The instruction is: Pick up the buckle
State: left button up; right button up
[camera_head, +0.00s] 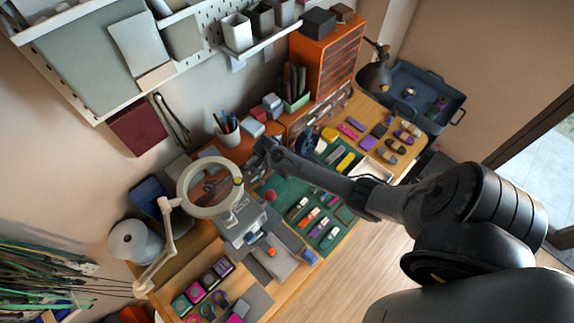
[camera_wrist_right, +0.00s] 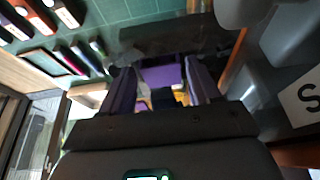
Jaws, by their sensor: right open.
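I cannot pick out the buckle for certain in either view. My right gripper (camera_head: 264,150) is at the end of the dark arm that comes in from the right, over the back of the workbench. In the right wrist view the two fingers (camera_wrist_right: 163,88) stand apart, open. A purple piece (camera_wrist_right: 162,74) shows between them, with small dark and yellow shapes below it; I cannot tell whether it touches the fingers. My left gripper is not in view.
A green mat (camera_head: 290,190) with several small coloured pieces lies under my arm. A ring magnifier lamp (camera_head: 166,205) stands to the left, close to my gripper. An orange drawer cabinet (camera_head: 318,62) and a pen cup (camera_head: 228,136) stand behind.

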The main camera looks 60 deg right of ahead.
jog(key=shift+d+f, duration=0.1)
jog(key=shift+f, duration=0.2)
jog(key=shift+r, duration=0.1)
jog(key=c, duration=0.8)
jog(key=shift+r, duration=0.1)
